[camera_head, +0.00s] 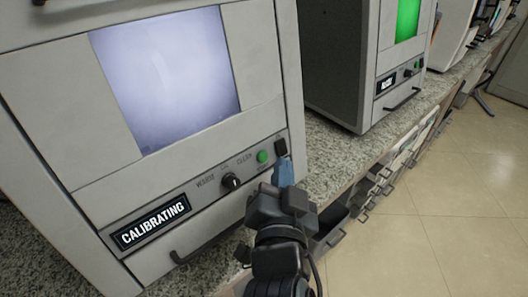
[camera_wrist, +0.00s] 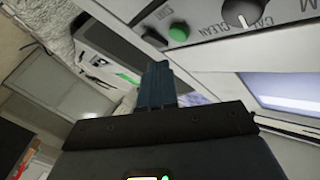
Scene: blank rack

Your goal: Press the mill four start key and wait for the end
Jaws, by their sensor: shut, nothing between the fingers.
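A grey mill (camera_head: 262,60) stands on a speckled counter, with a pale lit window (camera_head: 165,75). Its black display (camera_head: 152,221) reads "CALIBRATING". On its front strip are a black knob (camera_head: 230,181) and a round green key (camera_head: 262,157), with a dark switch to the right. The green key (camera_wrist: 179,33) and the knob (camera_wrist: 243,12) also show in the wrist view. My gripper (camera_head: 284,172) is shut and empty, just below and right of the green key in the head view. In the wrist view my gripper (camera_wrist: 165,80) appears apart from the key.
A second machine (camera_head: 338,65) with a green window (camera_head: 408,18) stands further along the counter (camera_head: 325,150). A handle (camera_head: 200,245) juts from the near mill's front. Drawers line the counter's front. Tiled floor (camera_head: 430,220) at the right is open.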

